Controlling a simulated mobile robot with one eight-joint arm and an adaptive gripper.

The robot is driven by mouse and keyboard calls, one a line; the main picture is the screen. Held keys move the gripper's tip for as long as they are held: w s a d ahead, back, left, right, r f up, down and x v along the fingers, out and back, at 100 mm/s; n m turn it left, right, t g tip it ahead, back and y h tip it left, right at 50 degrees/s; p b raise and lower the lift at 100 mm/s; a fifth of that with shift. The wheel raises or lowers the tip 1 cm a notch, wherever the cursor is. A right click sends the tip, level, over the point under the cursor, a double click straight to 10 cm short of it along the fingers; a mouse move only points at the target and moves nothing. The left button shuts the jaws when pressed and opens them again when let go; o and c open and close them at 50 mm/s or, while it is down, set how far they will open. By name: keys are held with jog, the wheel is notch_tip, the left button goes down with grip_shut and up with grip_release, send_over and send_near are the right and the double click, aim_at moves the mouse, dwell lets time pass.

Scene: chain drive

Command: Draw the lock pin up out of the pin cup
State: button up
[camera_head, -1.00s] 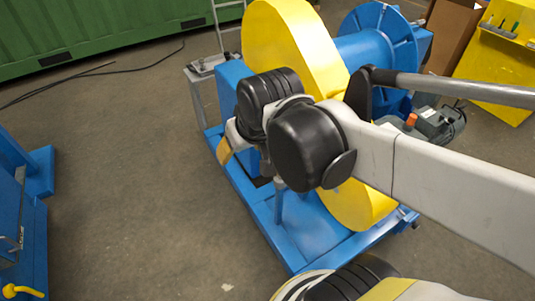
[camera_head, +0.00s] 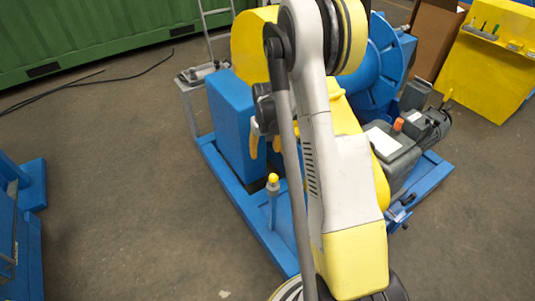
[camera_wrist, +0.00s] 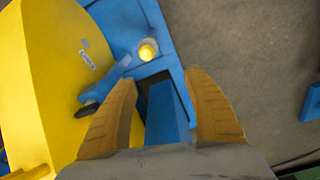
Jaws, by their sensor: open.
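The lock pin (camera_head: 272,179) shows as a yellow knob on top of a slim blue upright post, which looks like the pin cup (camera_head: 272,208), at the front of the blue machine base. In the wrist view the pin's round yellow top (camera_wrist: 147,50) sits beyond the fingertips, slightly left of the middle. The pin's shaft is hidden. My gripper (camera_head: 265,143) is open and empty, its orange fingers above and behind the knob in the head picture. In the wrist view my gripper (camera_wrist: 160,80) has its fingers wide apart, not touching the pin.
A large yellow guard (camera_wrist: 58,85) fills the left of the wrist view, with a black-tipped blue lever (camera_wrist: 104,84) beside the left finger. A blue box (camera_head: 233,125) stands behind the post. A grey motor (camera_head: 425,128) sits right.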

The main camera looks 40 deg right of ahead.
jog(key=g, duration=0.1)
send_over(274, 176)
notch_tip(274, 176, down, 8)
jog(key=shift+r, duration=0.1)
notch_tip(274, 176, down, 11)
jog(key=b, duration=0.4)
jog(key=shift+a+r, duration=0.1)
jog(key=shift+r, duration=0.05)
jog(key=shift+c, duration=0.3)
grip_shut()
